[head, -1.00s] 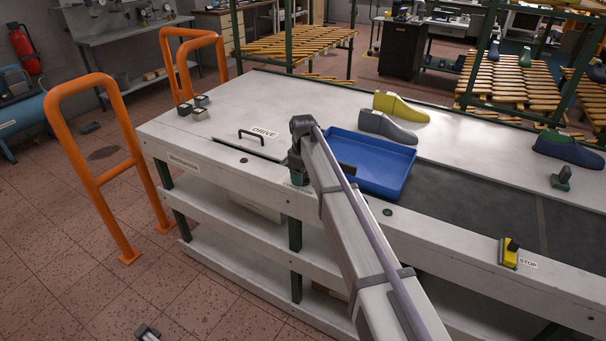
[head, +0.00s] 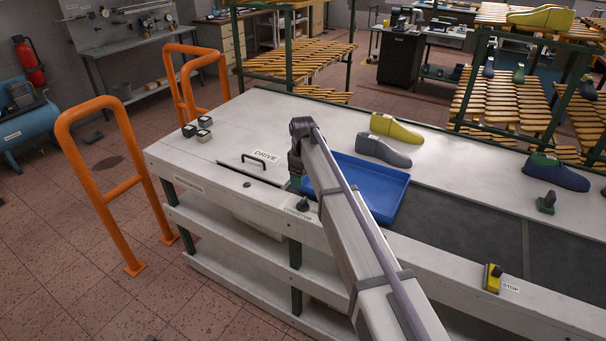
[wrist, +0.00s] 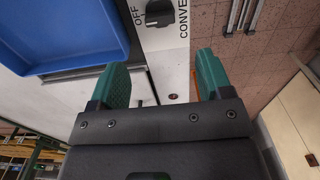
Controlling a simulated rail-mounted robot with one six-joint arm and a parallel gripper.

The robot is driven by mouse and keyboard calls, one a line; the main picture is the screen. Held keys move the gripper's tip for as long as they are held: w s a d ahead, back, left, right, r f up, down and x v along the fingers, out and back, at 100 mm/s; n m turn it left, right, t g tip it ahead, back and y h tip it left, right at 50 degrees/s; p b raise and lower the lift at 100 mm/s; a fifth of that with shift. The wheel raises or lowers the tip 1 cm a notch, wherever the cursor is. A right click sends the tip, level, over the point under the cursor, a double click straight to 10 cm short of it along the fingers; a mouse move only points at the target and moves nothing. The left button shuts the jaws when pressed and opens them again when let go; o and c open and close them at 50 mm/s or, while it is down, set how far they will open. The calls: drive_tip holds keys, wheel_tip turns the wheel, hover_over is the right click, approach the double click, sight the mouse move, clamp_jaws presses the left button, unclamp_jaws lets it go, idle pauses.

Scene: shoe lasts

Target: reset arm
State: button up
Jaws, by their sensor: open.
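My arm reaches up from the bottom of the head view to the front edge of the bench. My gripper (wrist: 157,85) shows in the wrist view with its two green fingers spread apart and nothing between them. In the head view the gripper is mostly hidden behind my arm. The blue tray (head: 378,208) lies on the bench just right of my arm, and its corner also shows in the wrist view (wrist: 65,35). A dark switch knob (wrist: 159,12) with OFF and CONVEYOR lettering is beyond the fingertips.
A yellow last (head: 397,127) and a grey last (head: 384,151) lie behind the tray. Small dark blocks (head: 197,129) sit at the bench's left end. Orange rails (head: 107,185) stand left.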

drive_tip(key=s+d+m, duration=0.4)
drive_tip(key=s+d, duration=0.3)
drive_tip(key=s, duration=0.4)
drive_tip(key=s+d+m, duration=0.4)
drive_tip(key=s+d, duration=0.4)
drive_tip(key=s, duration=0.4)
drive_tip(key=s+d+m, duration=0.5)
drive_tip(key=s+d, duration=0.3)
drive_tip(key=s, duration=0.4)
